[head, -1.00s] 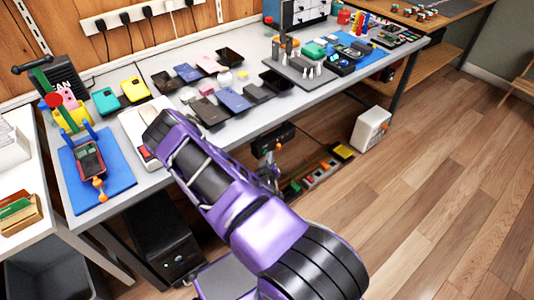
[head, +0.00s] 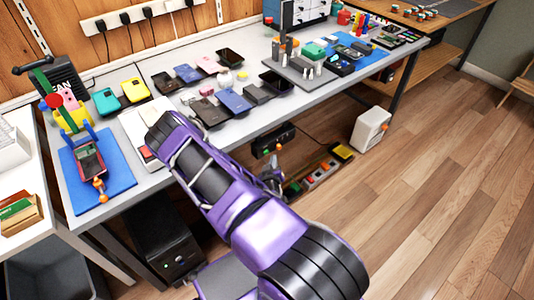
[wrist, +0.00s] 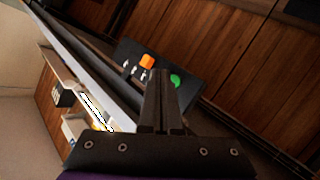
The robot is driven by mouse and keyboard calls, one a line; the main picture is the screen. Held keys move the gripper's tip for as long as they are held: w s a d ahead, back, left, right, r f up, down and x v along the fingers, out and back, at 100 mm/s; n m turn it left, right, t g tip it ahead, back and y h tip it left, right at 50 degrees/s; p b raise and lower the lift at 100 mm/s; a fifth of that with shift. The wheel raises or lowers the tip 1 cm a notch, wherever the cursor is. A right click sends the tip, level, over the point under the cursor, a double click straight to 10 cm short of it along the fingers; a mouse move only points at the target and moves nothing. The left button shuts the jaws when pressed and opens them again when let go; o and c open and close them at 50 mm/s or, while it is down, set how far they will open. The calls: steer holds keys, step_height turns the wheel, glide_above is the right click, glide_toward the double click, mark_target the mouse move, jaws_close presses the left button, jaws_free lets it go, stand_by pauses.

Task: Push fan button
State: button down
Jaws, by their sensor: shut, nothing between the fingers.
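In the wrist view a dark panel (wrist: 135,58) carries an orange square button (wrist: 147,60), a round green button (wrist: 175,81) and several small pale toggles (wrist: 134,70). I cannot read any label there, so which button is the fan's is not shown. My gripper (wrist: 161,73) is shut and empty. Its tips overlap the panel's near edge, just left of the green button; I cannot tell whether they touch. In the head view a black box (head: 272,139) hangs under the bench edge and appears to be this panel. My purple arm reaches in front of the bench.
The bench top (head: 225,140) holds several phones.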

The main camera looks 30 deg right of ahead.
steer(key=shift+s+d+p, duration=0.15)
steer(key=shift+s, duration=1.25)
steer(key=shift+s+d+p, duration=0.1)
steer(key=shift+s+p, duration=0.05)
steer(key=shift+s, duration=1.25)
